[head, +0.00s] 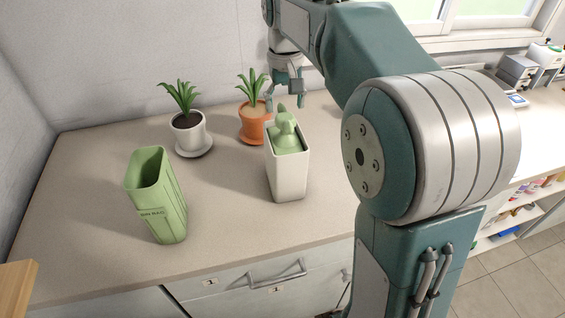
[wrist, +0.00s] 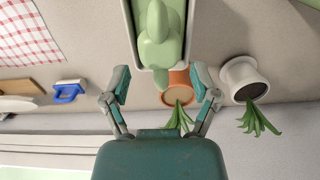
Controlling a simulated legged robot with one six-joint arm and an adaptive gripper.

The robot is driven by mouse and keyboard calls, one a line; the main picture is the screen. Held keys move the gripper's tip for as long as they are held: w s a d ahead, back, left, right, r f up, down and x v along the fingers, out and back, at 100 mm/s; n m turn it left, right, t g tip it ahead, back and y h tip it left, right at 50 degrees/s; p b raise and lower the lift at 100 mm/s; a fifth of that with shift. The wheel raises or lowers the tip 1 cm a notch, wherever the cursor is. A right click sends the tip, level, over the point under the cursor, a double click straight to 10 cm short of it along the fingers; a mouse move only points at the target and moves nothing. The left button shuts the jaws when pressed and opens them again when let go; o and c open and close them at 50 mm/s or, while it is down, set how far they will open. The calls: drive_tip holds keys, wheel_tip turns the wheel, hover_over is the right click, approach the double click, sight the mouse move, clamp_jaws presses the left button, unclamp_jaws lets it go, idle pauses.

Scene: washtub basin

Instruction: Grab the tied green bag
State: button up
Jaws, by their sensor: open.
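The tied green bag (head: 286,134) sits in a white bin (head: 288,178) on the counter, with its knotted top standing above the rim. In the wrist view the bag (wrist: 157,40) fills the bin opening at the top of the picture, and the bin's rim (wrist: 128,22) shows beside it. My gripper (head: 286,103) is open and empty, above and just behind the bag in the head view. In the wrist view my gripper's fingers (wrist: 162,88) are spread apart, with the tip of the bag's top reaching toward the gap between them.
A terracotta pot (head: 253,124) with a plant stands close behind the bin. A white potted plant (head: 188,132) stands to its left. A green open container (head: 158,200) stands at the front left. The wrist view shows a checked cloth (wrist: 28,32) and a blue-handled item (wrist: 68,94).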

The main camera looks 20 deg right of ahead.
sight(285, 128)
drive_tip(key=shift+d+f, duration=0.3)
drive_tip(key=shift+f, duration=0.5)
drive_tip(key=f, duration=0.3)
drive_tip(key=a+f, duration=0.1)
drive_tip(key=f, duration=0.1)
drive_tip(key=shift+f, duration=0.15)
drive_tip(key=shift+d, duration=0.15)
drive_tip(key=shift+d, duration=0.1)
clamp_jaws()
